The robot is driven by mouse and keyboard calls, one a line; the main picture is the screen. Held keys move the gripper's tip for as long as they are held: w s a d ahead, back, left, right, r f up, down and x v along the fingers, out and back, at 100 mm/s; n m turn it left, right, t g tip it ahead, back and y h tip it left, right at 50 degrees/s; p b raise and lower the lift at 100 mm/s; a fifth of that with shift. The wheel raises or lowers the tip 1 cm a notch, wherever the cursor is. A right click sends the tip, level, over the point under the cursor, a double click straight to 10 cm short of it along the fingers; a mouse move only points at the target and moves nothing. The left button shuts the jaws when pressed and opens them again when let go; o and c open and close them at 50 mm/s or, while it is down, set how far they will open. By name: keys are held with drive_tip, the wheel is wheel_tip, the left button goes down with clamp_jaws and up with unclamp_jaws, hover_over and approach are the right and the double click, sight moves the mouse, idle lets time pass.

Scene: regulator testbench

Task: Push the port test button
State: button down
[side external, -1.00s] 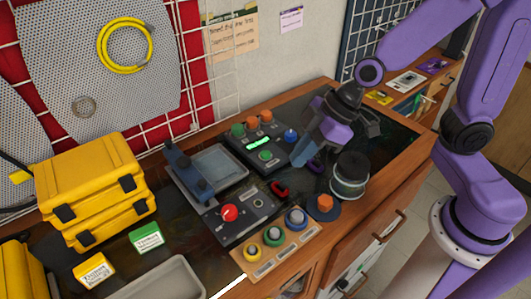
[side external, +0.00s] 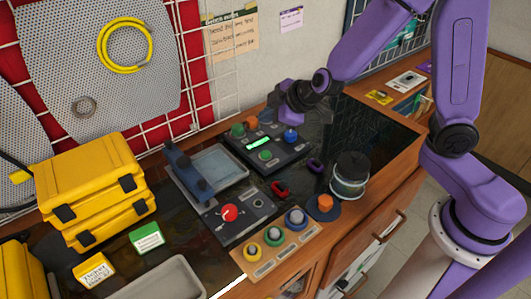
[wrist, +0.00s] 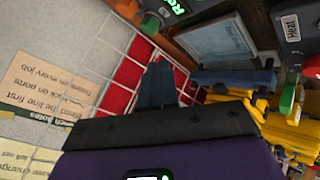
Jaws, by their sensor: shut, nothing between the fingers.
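A dark test box (side external: 268,146) with a lit green display sits on the bench in the side view. I cannot read which control is the port test button. My gripper (side external: 278,98) is above the back edge of this box, apart from it, with the orange control under it partly hidden. In the wrist view my shut, empty fingers (wrist: 158,86) point toward the wall grid, and the lit display (wrist: 176,6) shows at the top edge.
A blue-handled press on a grey plate (side external: 222,165) stands left of the box. In front are a red-knob panel (side external: 229,213), a wooden strip of coloured buttons (side external: 262,261) and a dark round jar (side external: 350,173). Yellow cases (side external: 90,185) stand left. The wall is close behind my gripper.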

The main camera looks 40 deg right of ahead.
sight(268, 155)
drive_tip(key=shift+f, duration=0.1)
drive_tip(key=shift+f, duration=4.3)
drive_tip(key=shift+f, duration=0.15)
drive_tip(key=shift+f, duration=0.3)
drive_tip(key=shift+f, duration=0.5)
drive_tip(key=shift+r, duration=0.9)
drive_tip(key=shift+r, duration=0.15)
drive_tip(key=shift+r, duration=2.4)
